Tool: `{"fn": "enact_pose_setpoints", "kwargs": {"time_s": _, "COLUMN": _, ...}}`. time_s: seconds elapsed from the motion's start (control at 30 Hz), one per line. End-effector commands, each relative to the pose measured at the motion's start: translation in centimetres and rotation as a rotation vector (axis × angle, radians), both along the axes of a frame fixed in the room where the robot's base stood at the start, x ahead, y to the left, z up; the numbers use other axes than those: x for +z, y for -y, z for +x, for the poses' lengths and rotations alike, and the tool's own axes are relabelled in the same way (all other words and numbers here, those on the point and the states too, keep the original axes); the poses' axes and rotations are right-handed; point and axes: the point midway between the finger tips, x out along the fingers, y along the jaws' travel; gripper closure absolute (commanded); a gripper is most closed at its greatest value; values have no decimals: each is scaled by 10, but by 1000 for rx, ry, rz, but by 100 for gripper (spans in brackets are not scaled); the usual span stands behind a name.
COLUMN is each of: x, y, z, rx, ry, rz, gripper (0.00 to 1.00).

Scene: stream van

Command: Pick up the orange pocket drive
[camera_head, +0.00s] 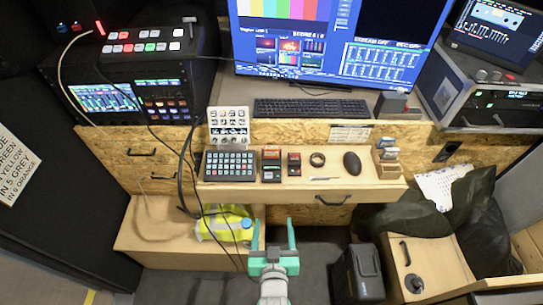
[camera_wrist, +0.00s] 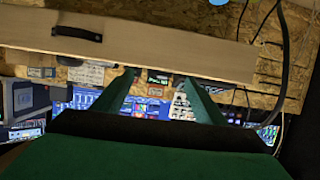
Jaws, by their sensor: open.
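In the head view, two small dark cased items stand side by side on the pull-out shelf (camera_head: 330,194). The left one (camera_head: 271,165) is larger, with orange-red and green parts; the right one (camera_head: 294,164) is smaller and dark with a reddish face. I cannot tell for certain which is the orange pocket drive. My gripper (camera_head: 278,223) is open and empty, in front of and below the shelf's front edge, apart from both items. In the wrist view, the open fingers (camera_wrist: 157,77) frame a small item with an orange label (camera_wrist: 155,91) beyond the shelf front.
Cables (camera_head: 184,165) hang at the left.

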Motion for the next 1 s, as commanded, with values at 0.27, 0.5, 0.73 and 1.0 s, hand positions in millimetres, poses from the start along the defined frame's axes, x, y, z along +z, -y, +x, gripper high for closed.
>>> {"fn": "enact_pose_setpoints", "kwargs": {"time_s": 0.27, "x": 40, "y": 0, "z": 89, "rx": -8, "ry": -25, "rz": 9, "gripper": 34}}
{"fn": "enact_pose_setpoints", "kwargs": {"time_s": 0.5, "x": 74, "y": -4, "z": 135, "rx": -8, "ry": -52, "rz": 19, "gripper": 34}}
{"fn": "enact_pose_setpoints", "kwargs": {"time_s": 0.73, "x": 84, "y": -5, "z": 153, "rx": -7, "ry": -64, "rz": 22, "gripper": 34}}
{"fn": "enact_pose_setpoints", "kwargs": {"time_s": 1.0, "x": 70, "y": -5, "z": 188, "rx": -8, "ry": -66, "rz": 23, "gripper": 34}}
